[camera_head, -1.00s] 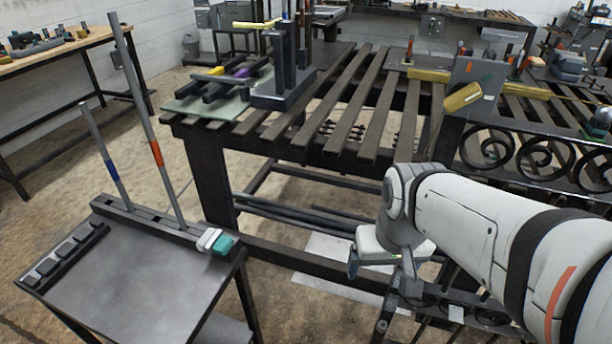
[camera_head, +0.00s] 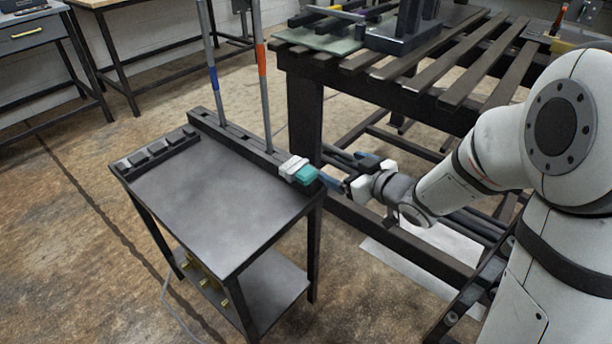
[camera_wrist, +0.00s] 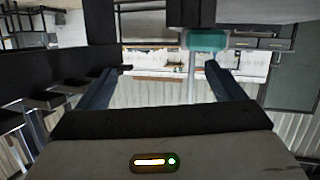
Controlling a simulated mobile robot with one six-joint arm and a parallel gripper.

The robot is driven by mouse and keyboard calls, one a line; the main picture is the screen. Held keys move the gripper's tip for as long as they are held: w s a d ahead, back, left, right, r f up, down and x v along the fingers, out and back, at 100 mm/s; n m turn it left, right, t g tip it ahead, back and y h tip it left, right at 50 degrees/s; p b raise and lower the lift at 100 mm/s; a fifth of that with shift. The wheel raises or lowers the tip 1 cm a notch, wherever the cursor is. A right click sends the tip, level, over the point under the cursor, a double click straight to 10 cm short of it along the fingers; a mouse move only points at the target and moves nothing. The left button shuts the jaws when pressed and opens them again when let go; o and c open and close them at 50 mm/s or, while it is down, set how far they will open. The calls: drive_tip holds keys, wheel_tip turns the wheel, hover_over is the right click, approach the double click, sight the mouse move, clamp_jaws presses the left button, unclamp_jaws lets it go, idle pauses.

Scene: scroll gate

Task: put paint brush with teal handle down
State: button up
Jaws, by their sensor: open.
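A teal piece (camera_head: 306,175) sits beside a white piece (camera_head: 292,165) at the right end of the dark rack on the cart. I take the teal piece for the paint brush's handle, but its shape is too small to be sure; no bristles can be made out. My gripper (camera_head: 342,172) is just right of it, past the cart's edge, with its blue fingers pointing toward the cart. In the wrist view the fingers stand apart (camera_wrist: 163,72) and look empty. The teal piece (camera_wrist: 207,40) shows ahead of them, nearer the right finger, with a pale upright bar below it.
The dark cart (camera_head: 215,210) has a mostly bare top. Two tall rods, one with a blue band (camera_head: 213,80) and one with an orange band (camera_head: 262,60), rise from its rack. The slatted workbench (camera_head: 440,75) stands behind my arm.

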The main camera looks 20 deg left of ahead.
sight(299, 168)
drive_tip(key=s+a+y, duration=0.1)
drive_tip(key=s+a+f+n+g+y, duration=0.1)
drive_tip(key=s+a+g+y+b, duration=0.1)
drive_tip(key=a, duration=0.1)
drive_tip(key=shift+f+n, duration=0.35)
drive_tip(key=shift+n, duration=0.05)
drive_tip(key=shift+g, duration=0.3)
drive_tip(key=b+x, duration=0.2)
drive_tip(key=x, duration=0.5)
drive_tip(key=shift+s+a, duration=0.1)
drive_tip(key=shift+a, duration=0.35)
drive_tip(key=shift+w, duration=0.2)
drive_tip(key=c, duration=1.2)
drive_tip(key=shift+o, duration=0.2)
drive_tip(key=shift+r, duration=0.15)
